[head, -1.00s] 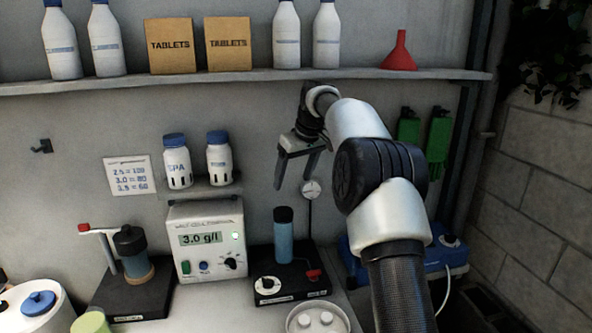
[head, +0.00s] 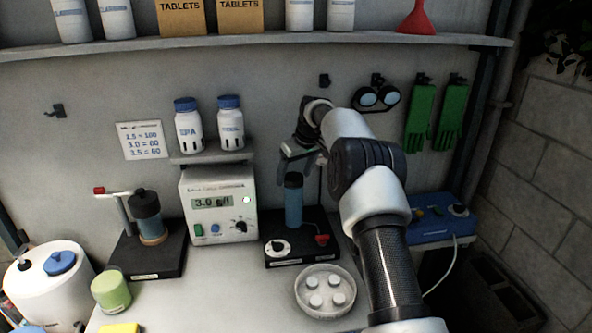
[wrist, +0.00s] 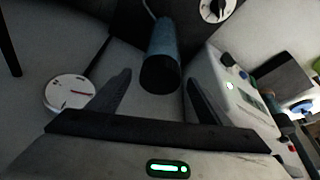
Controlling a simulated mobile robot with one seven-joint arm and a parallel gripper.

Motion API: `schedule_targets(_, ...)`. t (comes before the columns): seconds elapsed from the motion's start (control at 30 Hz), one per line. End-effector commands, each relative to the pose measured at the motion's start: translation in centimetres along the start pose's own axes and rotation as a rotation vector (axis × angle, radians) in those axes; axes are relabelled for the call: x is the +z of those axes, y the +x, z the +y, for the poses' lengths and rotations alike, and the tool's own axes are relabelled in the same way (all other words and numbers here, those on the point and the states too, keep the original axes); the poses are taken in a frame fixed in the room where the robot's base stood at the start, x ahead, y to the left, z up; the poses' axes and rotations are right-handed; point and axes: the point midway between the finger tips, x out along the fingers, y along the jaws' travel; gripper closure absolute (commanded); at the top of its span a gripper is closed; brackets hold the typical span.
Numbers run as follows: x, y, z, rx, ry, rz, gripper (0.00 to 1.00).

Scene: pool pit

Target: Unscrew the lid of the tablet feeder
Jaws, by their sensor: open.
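A slim blue cylinder (head: 293,208) with a dark round lid (head: 293,181) stands upright on a black base (head: 303,246) in the head view; it looks like the tablet feeder, but I cannot read its label. My gripper (head: 302,170) is just above and behind the lid, pointing down, open and empty. In the wrist view the blue cylinder (wrist: 163,38) and its dark lid (wrist: 160,74) appear between the two spread fingers (wrist: 158,80), apart from both.
The white controller box (head: 218,205) stands left of the cylinder. Another black base with a dark-capped vessel (head: 147,212) stands farther left. A round dish of white tablets (head: 325,291) is in front. Bottles (head: 188,128) stand on a small shelf behind.

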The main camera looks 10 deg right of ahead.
Motion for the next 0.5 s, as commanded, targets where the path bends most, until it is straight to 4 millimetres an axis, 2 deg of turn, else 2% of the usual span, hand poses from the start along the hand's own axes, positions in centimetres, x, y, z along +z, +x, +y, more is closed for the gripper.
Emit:
schedule_targets(0.17,-0.02,-0.03,0.00,0.000,0.000,0.001,0.30)
schedule_targets(0.4,-0.02,-0.05,0.00,0.000,0.000,0.001,0.71)
schedule_targets(0.43,-0.02,-0.06,0.00,0.000,0.000,0.001,0.73)
schedule_targets(0.47,-0.02,-0.06,0.00,0.000,0.000,0.001,0.46)
schedule_targets(0.5,-0.02,-0.06,0.00,0.000,0.000,0.001,0.39)
